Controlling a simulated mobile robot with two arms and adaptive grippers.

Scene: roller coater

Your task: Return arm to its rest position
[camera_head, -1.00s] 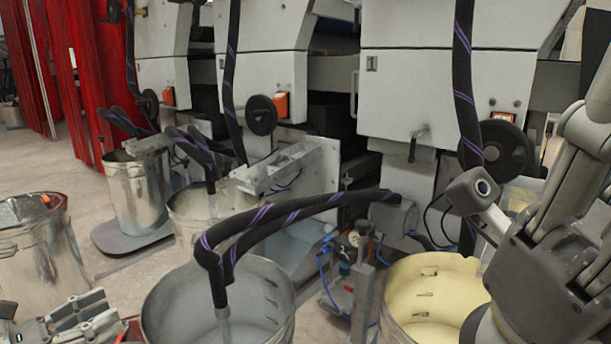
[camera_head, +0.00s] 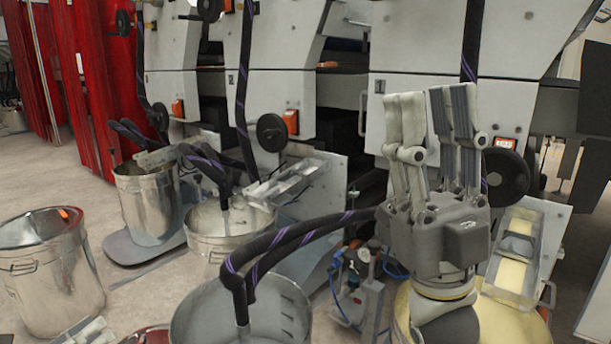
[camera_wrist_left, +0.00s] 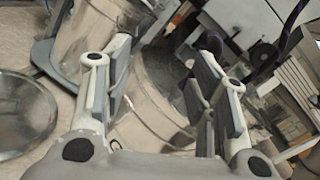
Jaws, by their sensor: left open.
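My right gripper (camera_head: 432,120) stands upright in front of the machine in the head view, right of centre. Its grey fingers point up, stand apart, and hold nothing. Its wrist hides part of the yellow-lined bucket (camera_head: 520,325) behind it. My left gripper (camera_head: 85,332) shows only partly at the bottom left edge of the head view. In the left wrist view its two fingers (camera_wrist_left: 160,85) are spread wide with nothing between them, and metal buckets lie beyond.
Open metal buckets stand at the left (camera_head: 50,265), by the machine (camera_head: 150,205), at middle (camera_head: 225,230) and at front centre (camera_head: 285,310). Black hoses (camera_head: 300,235) arch into several. A small pump (camera_head: 358,285) stands beside the front bucket. Bare floor (camera_head: 60,170) lies at the left.

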